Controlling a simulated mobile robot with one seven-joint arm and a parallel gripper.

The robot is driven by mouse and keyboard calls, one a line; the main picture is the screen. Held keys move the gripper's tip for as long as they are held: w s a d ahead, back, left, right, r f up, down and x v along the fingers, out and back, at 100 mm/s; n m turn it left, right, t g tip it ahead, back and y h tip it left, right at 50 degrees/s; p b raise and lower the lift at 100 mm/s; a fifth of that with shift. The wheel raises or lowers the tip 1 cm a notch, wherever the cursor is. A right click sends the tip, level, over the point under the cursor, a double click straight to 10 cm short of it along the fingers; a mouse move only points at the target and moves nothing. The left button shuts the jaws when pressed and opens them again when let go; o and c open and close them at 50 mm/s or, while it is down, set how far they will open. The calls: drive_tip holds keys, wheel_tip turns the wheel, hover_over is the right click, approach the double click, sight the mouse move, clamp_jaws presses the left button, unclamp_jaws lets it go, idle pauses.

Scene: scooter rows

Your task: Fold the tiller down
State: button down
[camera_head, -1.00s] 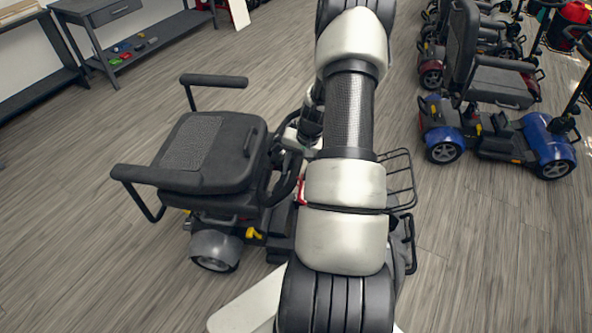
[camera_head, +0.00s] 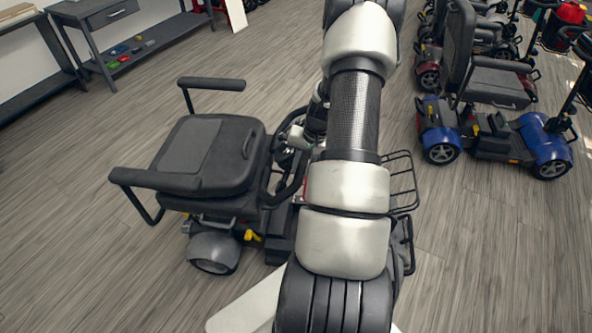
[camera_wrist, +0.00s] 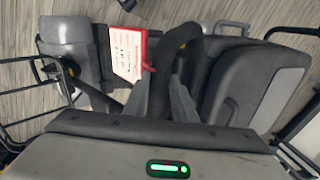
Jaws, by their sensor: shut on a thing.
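A scooter with a grey-black seat (camera_head: 205,155) stands left of my arm. Its tiller carries a black loop handle (camera_head: 280,178) beside the seat's right side; my arm hides most of the tiller column. In the wrist view the black handle (camera_wrist: 184,42) runs down between the fingers of my gripper (camera_wrist: 172,86), which is shut on it. A white tag with a red edge (camera_wrist: 126,54) hangs beside the handle. The seat (camera_wrist: 262,88) lies close on the right there. In the head view my gripper (camera_head: 294,136) is at the handle, partly hidden.
A wire basket (camera_head: 402,180) is at the scooter's front, right of my arm. A blue scooter (camera_head: 548,142) and more scooters stand in a row at the right. A dark workbench (camera_head: 130,45) is at the back left. The floor at left and front right is clear.

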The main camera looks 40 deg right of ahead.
drive_tip(key=c, duration=1.5)
unclamp_jaws()
drive_tip(key=shift+f, duration=0.1)
drive_tip(key=shift+o, duration=0.2)
drive_tip(key=p+v, duration=0.1)
drive_tip(key=v, duration=1.6)
drive_tip(key=shift+r+p, duration=0.25)
drive_tip(key=shift+p, duration=0.05)
drive_tip(key=shift+w, duration=0.1)
